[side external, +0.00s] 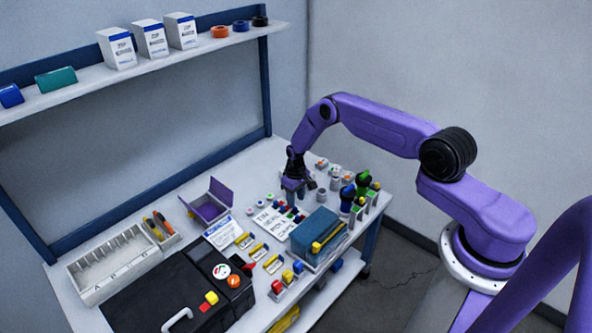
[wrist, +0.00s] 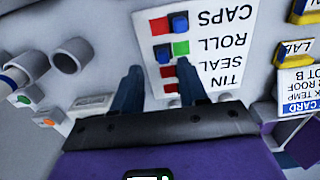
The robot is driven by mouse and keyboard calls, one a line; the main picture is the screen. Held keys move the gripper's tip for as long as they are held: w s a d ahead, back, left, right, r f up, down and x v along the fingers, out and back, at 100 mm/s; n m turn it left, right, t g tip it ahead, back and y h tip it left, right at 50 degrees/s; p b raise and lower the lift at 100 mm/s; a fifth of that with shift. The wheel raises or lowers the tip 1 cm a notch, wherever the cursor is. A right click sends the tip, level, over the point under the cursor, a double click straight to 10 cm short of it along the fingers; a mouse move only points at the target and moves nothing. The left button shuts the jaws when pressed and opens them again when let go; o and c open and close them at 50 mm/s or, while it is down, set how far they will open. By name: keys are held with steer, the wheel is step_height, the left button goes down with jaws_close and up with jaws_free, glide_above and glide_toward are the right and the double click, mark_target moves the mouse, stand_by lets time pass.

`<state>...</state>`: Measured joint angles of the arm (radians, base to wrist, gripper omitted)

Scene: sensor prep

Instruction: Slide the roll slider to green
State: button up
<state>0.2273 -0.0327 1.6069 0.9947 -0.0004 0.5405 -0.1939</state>
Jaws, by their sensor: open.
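A white panel with TIN, SEAL, ROLL and CAPS rows (wrist: 224,80) lies below my gripper (wrist: 158,66) in the wrist view; it also shows in the side view (side external: 268,217). The blue roll slider knob (wrist: 163,54) sits at the left end of its row, with the green patch (wrist: 181,47) bare to its right. The caps knob (wrist: 180,23) sits right of a red patch. Red patches show in the seal and tin rows; my right finger partly hides those rows. My gripper (side external: 294,197) is open and empty above the bench by the panel.
A teal box (side external: 316,232) stands close to the panel in the side view. Grey cylindrical holders (wrist: 62,62) stand left of the panel in the wrist view. A purple open box (side external: 210,207) and labelled cards (wrist: 305,100) lie on the other side.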

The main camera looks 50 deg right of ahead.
mark_target(296, 207)
step_height(296, 207, up, 14)
stand_by(0.5)
steer(key=s+a+r+n, duration=0.3)
steer(key=s+a+r, duration=0.4)
steer(key=a+r, duration=0.3)
steer(key=s+a+r+n, duration=0.3)
steer(key=s+a+r, duration=0.3)
steer(key=a+r, duration=0.35)
steer(key=s+d+r+n, duration=0.1)
steer(key=s+r+n, duration=0.2)
steer(key=s, duration=1.1)
steer(key=s+d+r+n, duration=0.1)
steer(key=s+r+n, duration=0.2)
steer(key=s, duration=1.1)
steer(key=shift+d+r+n, duration=0.25)
steer(key=shift+r+n, duration=0.05)
steer(key=shift+r, duration=0.15)
